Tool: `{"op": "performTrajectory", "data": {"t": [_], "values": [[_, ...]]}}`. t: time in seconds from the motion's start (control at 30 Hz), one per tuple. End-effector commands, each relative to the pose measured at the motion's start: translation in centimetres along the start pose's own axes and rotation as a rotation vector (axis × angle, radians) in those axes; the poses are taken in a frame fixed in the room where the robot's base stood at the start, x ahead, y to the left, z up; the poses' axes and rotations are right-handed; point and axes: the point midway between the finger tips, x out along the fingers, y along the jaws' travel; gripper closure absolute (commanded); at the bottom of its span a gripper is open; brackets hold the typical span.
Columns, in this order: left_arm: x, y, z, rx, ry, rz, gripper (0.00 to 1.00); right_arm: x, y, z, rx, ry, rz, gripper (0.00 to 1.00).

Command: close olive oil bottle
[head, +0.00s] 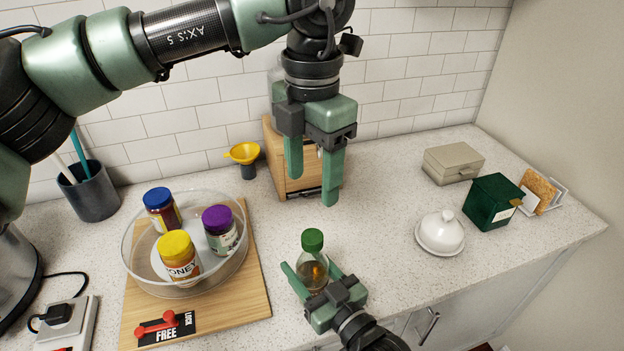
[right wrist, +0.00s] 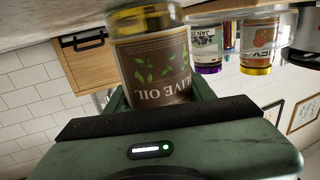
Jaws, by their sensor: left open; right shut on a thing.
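The olive oil bottle (head: 312,268) stands upright near the counter's front edge, with a green cap (head: 312,240) on its top. I cannot tell how tight the cap is. My left gripper (head: 312,180) is open and empty, pointing down, above and behind the bottle in the head view.
A clear round tray (head: 142,279) with several lidded jars stands on a wooden board (head: 245,302) at left. A wooden box (head: 275,160) and yellow funnel (head: 243,153) are behind. A white butter dish (head: 440,232) and green box (head: 493,202) stand right. Counter right of the bottle is clear.

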Motion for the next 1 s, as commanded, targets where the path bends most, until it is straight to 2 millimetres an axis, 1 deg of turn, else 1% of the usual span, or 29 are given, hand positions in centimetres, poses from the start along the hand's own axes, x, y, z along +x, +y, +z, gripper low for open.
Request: {"op": "performTrajectory", "data": {"t": [0.07, 0.1, 0.17, 0.2, 0.47, 0.57, 0.67, 0.9, 1.0], "values": [[0.0, 0.0, 0.0, 0.0, 0.0, 0.0, 0.4, 0.0, 0.0, 0.0, 0.0, 0.0, 0.0, 1.0], [0.0, 0.0, 0.0, 0.0, 0.0, 0.0, 0.4, 0.0, 0.0, 0.0, 0.0, 0.0, 0.0, 0.44], [0.0, 0.0, 0.0, 0.0, 0.0, 0.0, 0.4, 0.0, 0.0, 0.0, 0.0, 0.0, 0.0, 0.27], [0.0, 0.0, 0.0, 0.0, 0.0, 0.0, 0.4, 0.0, 0.0, 0.0, 0.0, 0.0, 0.0, 0.21], [0.1, 0.0, 0.0, -0.001, 0.0, 0.0, 0.4, 0.0, 0.0, 0.0, 0.0, 0.0, 0.0, 0.21], [0.2, 0.0, 0.0, -0.001, 0.0, 0.0, 0.4, -0.4, 0.0, 0.1, 0.0, 0.0, 0.0, 0.21], [0.5, 0.0, 0.0, -0.001, 0.0, 0.0, 0.4, -1.6, 0.0, 0.3, 0.0, -0.002, 0.0, 0.21], [1.4, 0.0, 0.0, -0.001, 0.0, 0.0, 0.4, -5.7, 0.0, 0.3, -0.001, -0.002, -0.001, 0.21], [1.7, 0.0, 0.0, -0.001, 0.0, 0.0, 0.4, -6.9, 0.0, 0.2, 0.0, -0.002, 0.0, 0.21]]}}
